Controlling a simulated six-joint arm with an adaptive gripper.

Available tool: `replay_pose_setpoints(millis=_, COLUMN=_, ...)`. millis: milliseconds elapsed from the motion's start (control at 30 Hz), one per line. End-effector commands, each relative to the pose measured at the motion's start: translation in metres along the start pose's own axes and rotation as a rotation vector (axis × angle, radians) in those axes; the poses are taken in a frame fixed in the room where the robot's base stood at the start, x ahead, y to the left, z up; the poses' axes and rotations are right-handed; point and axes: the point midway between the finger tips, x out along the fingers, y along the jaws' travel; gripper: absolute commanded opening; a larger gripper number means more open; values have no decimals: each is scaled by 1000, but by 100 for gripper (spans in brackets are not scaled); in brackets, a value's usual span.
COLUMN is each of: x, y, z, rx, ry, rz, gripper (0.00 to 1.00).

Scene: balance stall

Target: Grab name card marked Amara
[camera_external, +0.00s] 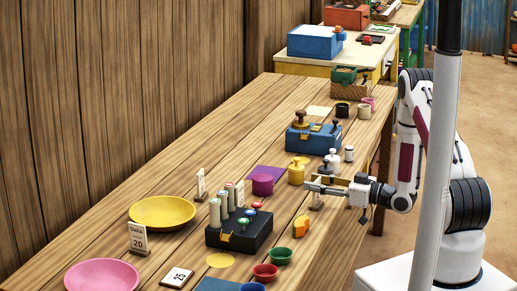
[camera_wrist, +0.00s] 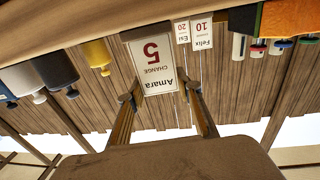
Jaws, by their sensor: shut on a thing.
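The name card marked Amara (camera_wrist: 153,62) is white, with a red 5 and the word CHANGE. It appears upside down in the wrist view, between the two fingers of my gripper (camera_wrist: 160,93). My gripper is shut on it. In the external view my gripper (camera_external: 318,190) is low over the right side of the table, and the card (camera_external: 317,201) shows small and partly hidden at the fingers. Whether the card touches the table is hard to tell.
Yellow and grey weights (camera_external: 297,171) stand just behind my gripper. A black box with several coloured knobs (camera_external: 240,232) stands to the left. Cards marked Felix (camera_wrist: 202,32) and Esi (camera_wrist: 182,33) stand farther off. The table's right edge is close.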

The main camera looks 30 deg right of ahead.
Motion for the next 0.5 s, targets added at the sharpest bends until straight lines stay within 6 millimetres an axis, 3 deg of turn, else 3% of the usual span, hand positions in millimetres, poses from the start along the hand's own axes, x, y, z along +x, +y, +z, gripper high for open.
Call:
replay_pose_setpoints(millis=267, x=0, y=0, z=-7, rx=-1, ry=1, rz=0, gripper=10)
replay_pose_setpoints(millis=500, x=0, y=0, z=-25, rx=-3, ry=1, rz=0, gripper=10)
